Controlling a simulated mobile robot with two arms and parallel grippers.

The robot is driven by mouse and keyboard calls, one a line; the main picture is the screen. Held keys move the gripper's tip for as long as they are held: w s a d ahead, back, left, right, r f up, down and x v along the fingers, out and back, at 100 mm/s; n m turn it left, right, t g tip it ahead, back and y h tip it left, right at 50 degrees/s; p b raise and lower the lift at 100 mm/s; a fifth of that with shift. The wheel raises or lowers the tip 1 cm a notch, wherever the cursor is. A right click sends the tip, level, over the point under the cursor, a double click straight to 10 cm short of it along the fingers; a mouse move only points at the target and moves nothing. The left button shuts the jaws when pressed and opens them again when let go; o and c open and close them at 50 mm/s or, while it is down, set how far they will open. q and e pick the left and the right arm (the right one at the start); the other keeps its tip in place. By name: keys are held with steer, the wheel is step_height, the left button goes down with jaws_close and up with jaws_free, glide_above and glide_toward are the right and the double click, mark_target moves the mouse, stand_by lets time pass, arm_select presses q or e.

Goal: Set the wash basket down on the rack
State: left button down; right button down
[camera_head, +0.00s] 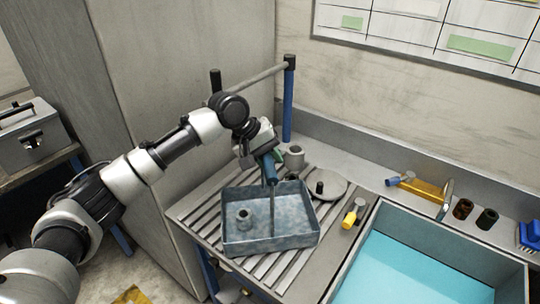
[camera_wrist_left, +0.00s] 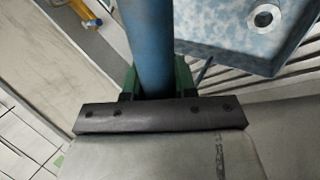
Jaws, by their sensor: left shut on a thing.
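The wash basket (camera_head: 270,240) is a shallow blue-grey mottled tray with an upright rod and a blue handle (camera_head: 270,168). It is over the slatted rack (camera_head: 195,206) beside the sink, and looks level. I cannot tell whether its base touches the slats. My left gripper (camera_head: 266,156) is shut on the blue handle above the basket. The left wrist view shows the green fingers (camera_wrist_left: 157,84) around the blue handle (camera_wrist_left: 148,40), with part of the basket (camera_wrist_left: 235,28) at upper right. My right gripper is not in view.
A grey ringed part (camera_head: 244,217) lies in the basket. A grey disc with a black knob (camera_head: 328,187) and a grey cup (camera_head: 294,157) stand behind it. A yellow-and-black item (camera_head: 353,213) lies near the sink (camera_head: 425,270), which holds turquoise liquid. A blue post (camera_head: 289,105) rises behind.

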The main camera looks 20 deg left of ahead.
arm_select(q)
steer(key=shift+r, duration=0.1)
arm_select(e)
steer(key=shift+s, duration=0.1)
arm_select(q)
steer(key=c, duration=1.2)
jaws_free()
steer(key=o, duration=0.3)
steer(key=shift+s, duration=0.1)
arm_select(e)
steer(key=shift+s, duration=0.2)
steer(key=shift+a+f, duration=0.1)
arm_select(q)
steer(key=shift+a+r, duration=0.15)
steer(key=shift+r, duration=0.05)
steer(key=b+v, duration=0.2)
steer(key=v, duration=0.9)
steer(key=shift+r+b, duration=0.2)
steer(key=shift+b, duration=0.15)
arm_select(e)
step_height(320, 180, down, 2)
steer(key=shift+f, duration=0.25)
